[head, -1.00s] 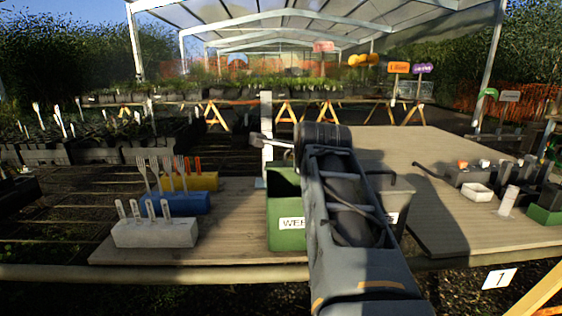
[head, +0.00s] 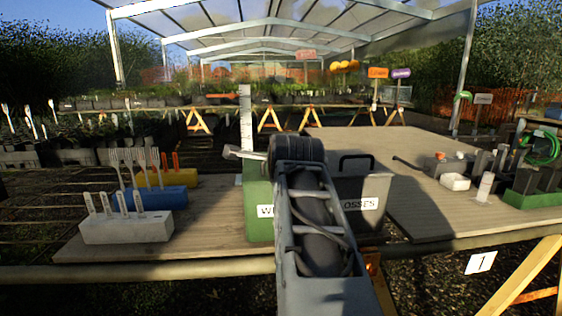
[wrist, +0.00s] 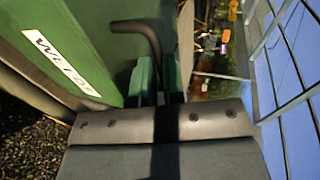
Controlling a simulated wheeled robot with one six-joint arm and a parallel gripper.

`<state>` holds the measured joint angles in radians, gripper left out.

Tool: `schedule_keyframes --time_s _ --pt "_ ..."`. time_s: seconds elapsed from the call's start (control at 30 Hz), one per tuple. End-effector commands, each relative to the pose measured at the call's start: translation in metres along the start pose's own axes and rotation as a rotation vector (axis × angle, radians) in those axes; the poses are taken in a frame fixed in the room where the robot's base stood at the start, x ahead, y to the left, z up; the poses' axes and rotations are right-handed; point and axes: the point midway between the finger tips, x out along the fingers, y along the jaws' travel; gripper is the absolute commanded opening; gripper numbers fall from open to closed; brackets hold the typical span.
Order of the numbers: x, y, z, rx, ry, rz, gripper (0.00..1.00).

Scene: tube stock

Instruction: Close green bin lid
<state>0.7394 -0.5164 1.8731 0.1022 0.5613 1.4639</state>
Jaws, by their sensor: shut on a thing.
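The green bin (head: 257,225) stands on the wooden table near the middle of the head view, partly hidden behind my arm. Its white label (head: 265,211) faces me, and only its first letter shows clearly. In the wrist view the green bin (wrist: 75,25) fills the upper left, with its label reading WEEDS. A black handle (wrist: 140,27) curves from the green part down between my fingers. My gripper (wrist: 160,82) is shut on this handle. In the head view my wrist hides the grip and most of the bin's top. I cannot tell the lid's angle.
To the left are a white block (head: 125,228), a blue block (head: 158,197) and a yellow block holding upright tools. Small containers sit at the right.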

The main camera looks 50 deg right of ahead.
Motion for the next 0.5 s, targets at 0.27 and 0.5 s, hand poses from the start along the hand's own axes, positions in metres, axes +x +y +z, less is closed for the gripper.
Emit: schedule_keyframes --time_s 0.27,0.5 --pt "0.0053 0.0139 -0.0002 -0.007 0.000 0.041 0.20" --pt "0.0054 0.0135 -0.0006 -0.003 0.000 0.041 0.36"
